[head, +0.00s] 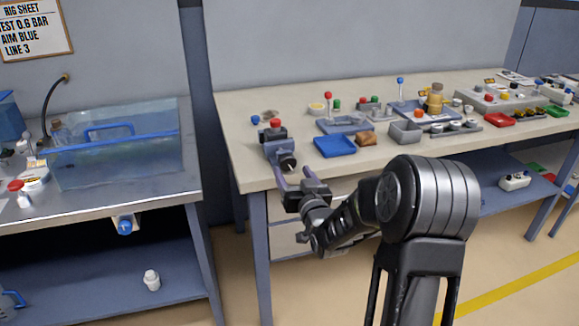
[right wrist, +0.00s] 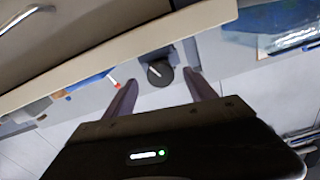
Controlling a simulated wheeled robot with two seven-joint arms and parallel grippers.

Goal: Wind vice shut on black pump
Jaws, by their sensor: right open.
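The vice (head: 277,149) is blue-grey and stands at the left front edge of the beige bench. The black pump (head: 272,134), with a red top, sits upright at the vice's jaws; I cannot tell how tightly the jaws meet it. A round black knob (head: 287,161) faces out from the front of the vice. My right gripper (head: 295,176) is open and empty, just in front of the knob. In the right wrist view the knob (right wrist: 160,73) shows between the two fingertips, a little beyond them and apart from both. My left gripper is in neither view.
A blue tray (head: 335,147) and a brown lump (head: 366,139) lie right of the vice. A grey box (head: 405,132) and several small parts stand further right. A water tank (head: 120,150) stands on the steel table at left. A gap separates the two tables.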

